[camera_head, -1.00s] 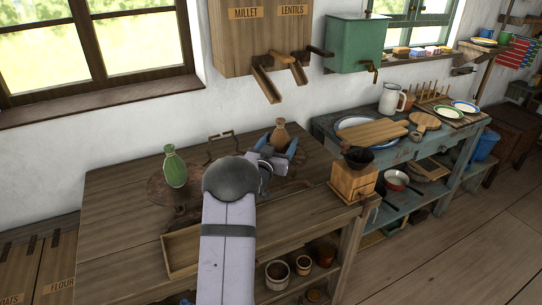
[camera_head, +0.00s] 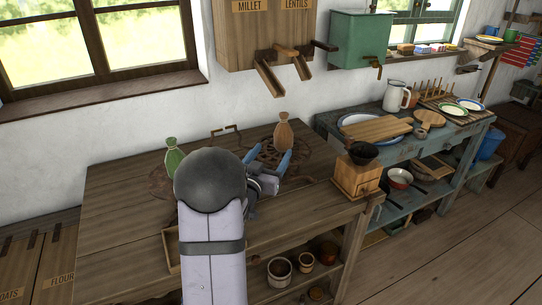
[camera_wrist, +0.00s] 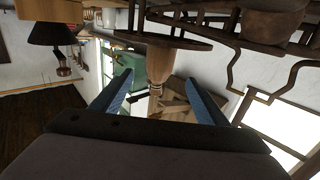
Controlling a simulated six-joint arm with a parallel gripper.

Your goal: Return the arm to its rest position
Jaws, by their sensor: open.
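My gripper (camera_head: 272,152) has two blue fingers spread apart with nothing held, just above the wooden worktop. A brown tied sack (camera_head: 284,134) stands upright beyond the fingertips on a dark round plate. In the wrist view, which is upside down, the sack (camera_wrist: 159,62) appears in the gap ahead of the open fingers (camera_wrist: 158,80), apart from them. My grey arm crosses the front of the worktop and hides part of it.
A green sack (camera_head: 173,158) stands left of my arm, partly hidden by it. A wooden grinder (camera_head: 355,180) stands at the worktop's right end. Wooden chutes (camera_head: 270,78) jut from the wall above. The worktop's left part (camera_head: 115,205) is clear.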

